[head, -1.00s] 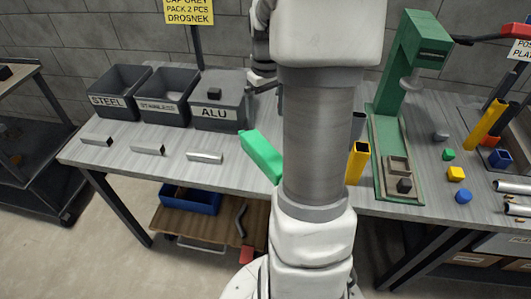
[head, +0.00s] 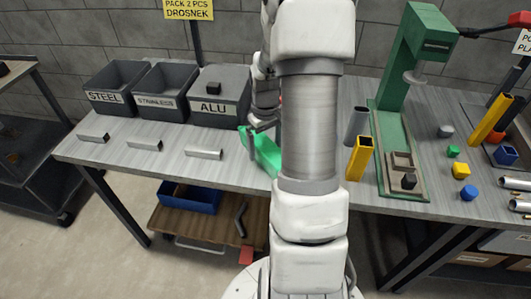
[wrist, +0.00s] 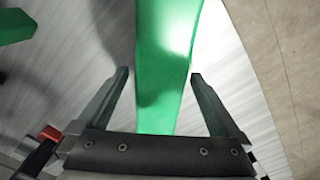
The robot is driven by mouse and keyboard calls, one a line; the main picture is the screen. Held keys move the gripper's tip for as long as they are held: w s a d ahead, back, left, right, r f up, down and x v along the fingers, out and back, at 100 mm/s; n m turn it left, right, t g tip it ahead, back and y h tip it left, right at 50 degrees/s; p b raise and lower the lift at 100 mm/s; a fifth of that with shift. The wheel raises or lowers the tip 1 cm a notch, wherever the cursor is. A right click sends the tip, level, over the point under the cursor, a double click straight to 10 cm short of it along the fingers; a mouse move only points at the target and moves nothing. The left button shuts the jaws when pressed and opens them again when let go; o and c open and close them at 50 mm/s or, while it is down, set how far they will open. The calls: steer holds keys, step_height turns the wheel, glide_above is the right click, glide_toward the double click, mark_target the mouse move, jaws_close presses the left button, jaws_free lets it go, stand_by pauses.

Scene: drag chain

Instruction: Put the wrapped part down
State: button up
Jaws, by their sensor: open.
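A long green piece (head: 265,154), which I take for the wrapped part, lies on the grey workbench (head: 225,172) near its front edge. My arm hides its right end in the head view. My gripper (head: 263,124) is open at the piece. In the wrist view the green piece (wrist: 167,60) runs between the two open fingers of my gripper (wrist: 158,73), with a visible gap on both sides. I cannot tell how high the fingertips are above the bench.
Bins marked STEEL (head: 108,99), STAINLESS (head: 158,105) and ALU (head: 213,108) stand at the back left. Metal bars (head: 204,154) lie before them. A yellow tube (head: 360,158) and a green press (head: 390,150) stand right of my arm.

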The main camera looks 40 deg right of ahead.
steer(key=shift+f, duration=0.95)
steer(key=shift+r, duration=0.1)
jaws_close()
